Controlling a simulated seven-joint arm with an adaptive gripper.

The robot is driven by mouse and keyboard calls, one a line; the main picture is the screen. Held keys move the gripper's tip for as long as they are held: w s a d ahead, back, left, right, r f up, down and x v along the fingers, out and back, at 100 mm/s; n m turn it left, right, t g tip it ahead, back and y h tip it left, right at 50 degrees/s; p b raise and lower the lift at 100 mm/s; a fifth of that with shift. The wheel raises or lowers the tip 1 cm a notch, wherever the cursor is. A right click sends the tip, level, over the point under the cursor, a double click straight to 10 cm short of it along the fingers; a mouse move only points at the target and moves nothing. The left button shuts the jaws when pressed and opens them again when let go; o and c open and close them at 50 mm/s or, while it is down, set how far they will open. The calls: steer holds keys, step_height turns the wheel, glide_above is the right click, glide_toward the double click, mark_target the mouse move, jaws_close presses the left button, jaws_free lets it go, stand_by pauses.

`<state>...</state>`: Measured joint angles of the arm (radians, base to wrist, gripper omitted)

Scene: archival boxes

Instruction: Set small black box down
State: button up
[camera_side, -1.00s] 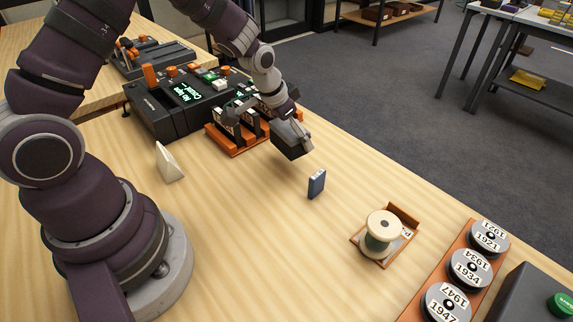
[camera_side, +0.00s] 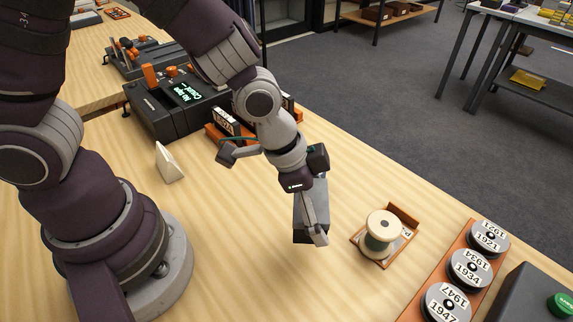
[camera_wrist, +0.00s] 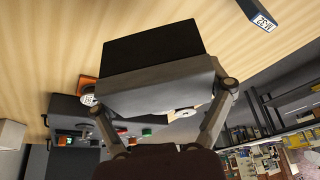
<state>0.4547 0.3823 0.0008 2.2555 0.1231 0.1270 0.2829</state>
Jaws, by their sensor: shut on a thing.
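My gripper (camera_side: 314,234) is shut on the small black box (camera_wrist: 152,48), which fills the upper middle of the wrist view between the two fingers. In the side view the box (camera_side: 302,217) shows as a dark grey block beside the near finger, partly covered by it. It is low over the wooden table, left of the spool; whether it touches the table I cannot tell.
A spool (camera_side: 381,228) stands on a small orange-edged tray just right of my gripper. Labelled round tins (camera_side: 470,268) sit further right. A dark slim block marked M-12 (camera_wrist: 259,15) is in the wrist view. A pale wedge (camera_side: 168,162) stands left. Table in front is clear.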

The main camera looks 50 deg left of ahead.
mark_target(336, 319)
steer(key=s+d+m+g, duration=0.1)
steer(key=s+d+m, duration=0.45)
steer(key=d, duration=0.45)
steer(key=shift+n+h, duration=0.45)
steer(key=shift+h, duration=0.05)
step_height(336, 319, down, 6)
steer(key=shift+a+f, duration=0.1)
steer(key=shift+f, duration=0.15)
steer(key=shift+f, duration=0.15)
steer(key=o, duration=1)
steer(key=shift+o, duration=0.2)
steer(key=v, duration=1.2)
steer(key=a+r+n+t+y, duration=0.1)
steer(key=a+r+n, duration=0.2)
steer(key=a, duration=0.3)
steer(key=a+r+n+t+y, duration=0.1)
steer(key=a+r+n, duration=0.2)
steer(key=a+n, duration=0.3)
steer(key=w+a+r+n+t+y, duration=0.1)
steer(key=a+r+n+y, duration=0.1)
steer(key=a, duration=0.6)
steer(key=shift+r+n, duration=0.75)
steer(key=shift+n, duration=0.45)
